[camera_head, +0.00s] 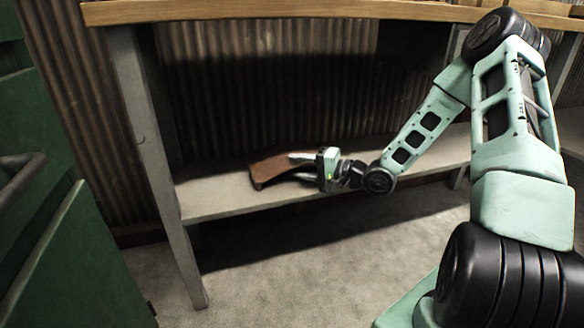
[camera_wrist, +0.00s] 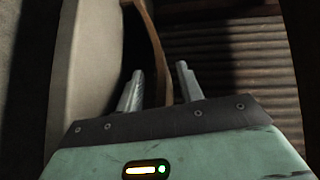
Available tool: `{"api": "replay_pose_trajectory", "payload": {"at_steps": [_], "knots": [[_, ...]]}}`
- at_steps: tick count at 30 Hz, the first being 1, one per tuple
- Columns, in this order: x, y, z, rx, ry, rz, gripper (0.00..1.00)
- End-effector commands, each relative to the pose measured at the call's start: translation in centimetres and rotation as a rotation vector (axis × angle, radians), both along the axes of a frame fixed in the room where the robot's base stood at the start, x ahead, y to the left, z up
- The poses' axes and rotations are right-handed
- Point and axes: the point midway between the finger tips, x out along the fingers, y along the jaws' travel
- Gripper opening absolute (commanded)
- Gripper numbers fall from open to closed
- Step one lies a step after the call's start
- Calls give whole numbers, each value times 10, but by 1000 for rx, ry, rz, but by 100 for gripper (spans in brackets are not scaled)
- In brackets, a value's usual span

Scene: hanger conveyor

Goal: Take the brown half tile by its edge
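The brown half tile (camera_head: 268,169) lies on the grey lower shelf of the bench in the head view. In the wrist view its curved edge (camera_wrist: 154,42) runs down from the top to between my fingers. My gripper (camera_head: 296,167) reaches the tile from the right, low over the shelf. In the wrist view my gripper (camera_wrist: 160,70) is open, one finger on each side of the tile's edge. A gap shows on both sides, so neither finger appears to press on it. The tile's underside is hidden.
The grey shelf (camera_head: 215,197) is otherwise bare around the tile. A wooden bench top (camera_head: 290,10) spans above it, and a grey leg (camera_head: 153,150) stands at its left. Corrugated metal (camera_head: 265,95) closes the back. A green cabinet (camera_head: 60,230) stands at left.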

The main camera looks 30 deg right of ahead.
Motion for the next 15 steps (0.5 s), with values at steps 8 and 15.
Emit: {"api": "replay_pose_trajectory", "payload": {"at_steps": [8,15], "knots": [[1,1,1,0,0,0,29],[2,1,2,0,-5,1,0]]}}
